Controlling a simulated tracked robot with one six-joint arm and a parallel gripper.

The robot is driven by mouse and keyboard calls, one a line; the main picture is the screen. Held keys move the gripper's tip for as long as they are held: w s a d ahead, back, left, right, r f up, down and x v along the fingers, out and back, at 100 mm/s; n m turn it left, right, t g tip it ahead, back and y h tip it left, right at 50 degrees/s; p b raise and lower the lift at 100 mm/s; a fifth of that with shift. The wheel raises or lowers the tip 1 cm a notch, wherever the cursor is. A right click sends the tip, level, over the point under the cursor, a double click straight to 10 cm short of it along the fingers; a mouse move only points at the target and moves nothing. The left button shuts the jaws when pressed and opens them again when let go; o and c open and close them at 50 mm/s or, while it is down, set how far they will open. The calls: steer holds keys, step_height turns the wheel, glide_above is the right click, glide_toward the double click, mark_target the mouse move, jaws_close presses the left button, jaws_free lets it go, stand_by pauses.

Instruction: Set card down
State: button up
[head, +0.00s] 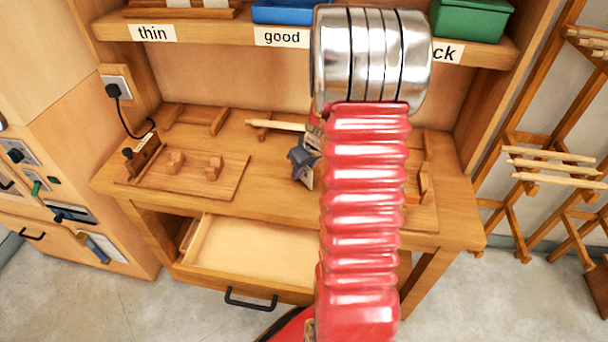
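I cannot make out a card for certain. My gripper is not clearly seen; the red ribbed arm with its silver joint covers the middle of the bench. A small grey-blue part (302,158) shows just left of the arm, over the workbench (262,190), and may belong to my gripper. A pale flat strip (276,125) reaches left from behind the arm; I cannot tell whether it is held or resting. Fingertips are hidden.
An open, empty-looking drawer (255,250) juts out below the bench. A wooden board with blocks (185,178) lies at the bench's left. Above, a shelf labelled "thin" (152,33) and "good" (282,37) holds a blue bin (285,11) and green bin (470,20). A rack (550,165) stands right.

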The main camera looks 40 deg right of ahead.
steer(key=shift+w+f, duration=0.1)
steer(key=shift+f, duration=0.15)
steer(key=shift+c, duration=0.3)
jaws_close()
stand_by(0.4)
